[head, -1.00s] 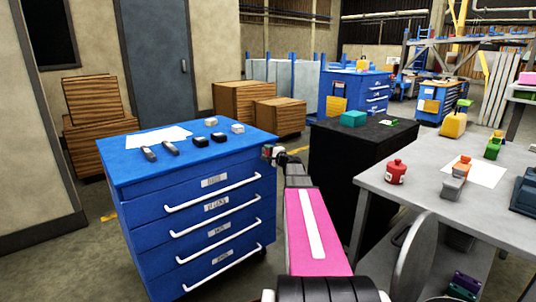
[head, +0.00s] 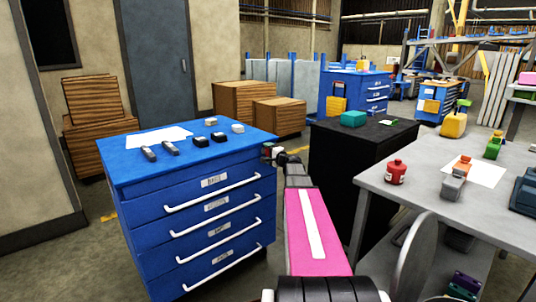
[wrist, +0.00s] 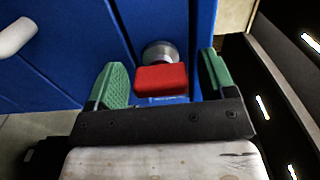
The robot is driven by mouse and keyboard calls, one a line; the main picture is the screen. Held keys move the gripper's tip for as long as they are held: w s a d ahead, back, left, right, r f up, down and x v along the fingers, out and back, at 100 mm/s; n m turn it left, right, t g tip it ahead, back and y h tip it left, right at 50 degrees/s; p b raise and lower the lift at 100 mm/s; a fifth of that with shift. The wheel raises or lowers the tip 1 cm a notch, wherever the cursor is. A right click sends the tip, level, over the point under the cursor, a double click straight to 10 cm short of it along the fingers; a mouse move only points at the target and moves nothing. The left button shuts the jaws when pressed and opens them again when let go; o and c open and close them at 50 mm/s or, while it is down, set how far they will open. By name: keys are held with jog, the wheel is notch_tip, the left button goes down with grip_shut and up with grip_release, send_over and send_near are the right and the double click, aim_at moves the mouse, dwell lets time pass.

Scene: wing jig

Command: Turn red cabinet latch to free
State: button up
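The red latch (wrist: 161,78) shows in the wrist view as a short red block in front of a round silver base (wrist: 160,53) on the blue cabinet (wrist: 75,50). The block lies crosswise in the picture. My gripper (wrist: 163,76) is open, with one green fingertip on each side of the latch and a visible gap on both sides. In the head view, my gripper (head: 271,153) is at the right front corner of the blue cabinet (head: 142,212); the latch is too small to make out clearly there.
White drawer handles (head: 215,192) stick out from the cabinet front, and one handle (wrist: 14,37) is at the left in the wrist view. A black cabinet (head: 335,160) and a grey table (head: 425,195) stand to the right. Small blocks lie on the blue cabinet top.

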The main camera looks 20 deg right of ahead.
jog(key=v, duration=1)
jog(key=shift+s, duration=0.4)
jog(key=shift+d, duration=0.1)
jog(key=s+a+f+n+g+y, duration=0.1)
jog(key=s+a+f+n+g, duration=0.1)
jog(key=a+f+g, duration=0.3)
jog(key=s+a+f+n+g, duration=0.1)
jog(key=s+a+f+n, duration=0.2)
jog(key=a, duration=0.5)
jog(key=s+a+f+n+g+y, duration=0.1)
jog(key=s+a+f+n+g, duration=0.1)
jog(key=a+f+g, duration=0.3)
jog(key=s+a+f+n+g+h, duration=0.3)
jog(key=s+a+f+h, duration=0.1)
jog(key=s, duration=0.4)
jog(key=s+a+f+n+g+h, duration=0.3)
jog(key=s+a+f+h, duration=0.1)
jog(key=s, duration=0.5)
notch_tip(320, 180, down, 2)
jog(key=shift+a+f+n, duration=0.15)
jog(key=shift+a+n, duration=0.25)
jog(key=shift+a, duration=0.05)
